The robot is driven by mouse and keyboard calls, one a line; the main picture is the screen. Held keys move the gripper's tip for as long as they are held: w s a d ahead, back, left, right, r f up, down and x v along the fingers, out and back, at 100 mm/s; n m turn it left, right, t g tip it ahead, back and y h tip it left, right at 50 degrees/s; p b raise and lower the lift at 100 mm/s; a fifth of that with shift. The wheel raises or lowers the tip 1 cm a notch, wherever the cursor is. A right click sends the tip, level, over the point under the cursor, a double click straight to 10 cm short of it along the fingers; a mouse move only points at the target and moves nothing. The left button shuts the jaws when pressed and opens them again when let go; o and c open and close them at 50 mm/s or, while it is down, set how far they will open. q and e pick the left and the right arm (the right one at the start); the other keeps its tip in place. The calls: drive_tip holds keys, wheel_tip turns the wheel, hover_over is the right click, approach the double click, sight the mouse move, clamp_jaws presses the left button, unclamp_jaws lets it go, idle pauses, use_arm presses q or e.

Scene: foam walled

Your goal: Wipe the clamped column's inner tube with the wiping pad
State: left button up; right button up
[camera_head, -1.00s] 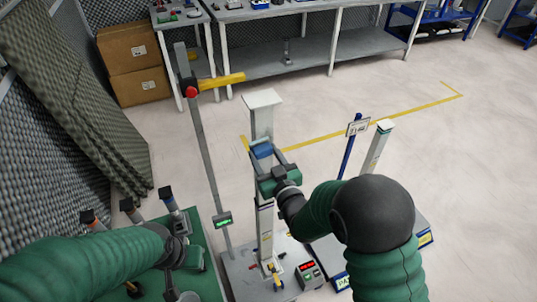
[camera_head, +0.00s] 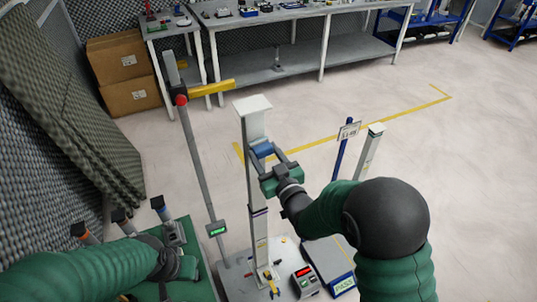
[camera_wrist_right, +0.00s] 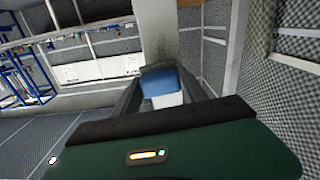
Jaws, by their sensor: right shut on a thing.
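The column's inner tube (camera_head: 254,128) is a pale upright post with a flat white cap. Below it is the wider white outer tube (camera_head: 260,228) with dark bands, standing in a clamp with yellow parts (camera_head: 268,277). My right gripper (camera_head: 266,156) is shut on the blue wiping pad (camera_head: 262,150), at the tube's side below the cap. In the right wrist view the pad (camera_wrist_right: 160,82) lies between the fingers against the grey, smudged-looking tube (camera_wrist_right: 158,30); exact contact is hard to tell.
A grey pole with yellow arm (camera_head: 210,88) and green display stands left of the column. Right are a second column (camera_head: 369,150), a sign post (camera_head: 343,155) and a red-display box (camera_head: 305,280). Open floor lies behind.

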drive_tip(key=shift+s+a, duration=0.2)
drive_tip(key=shift+a, duration=0.45)
drive_tip(key=shift+s+a, duration=0.2)
drive_tip(key=shift+a, duration=0.45)
drive_tip(key=b+v, duration=0.1)
drive_tip(key=v, duration=0.5)
drive_tip(key=v, duration=0.3)
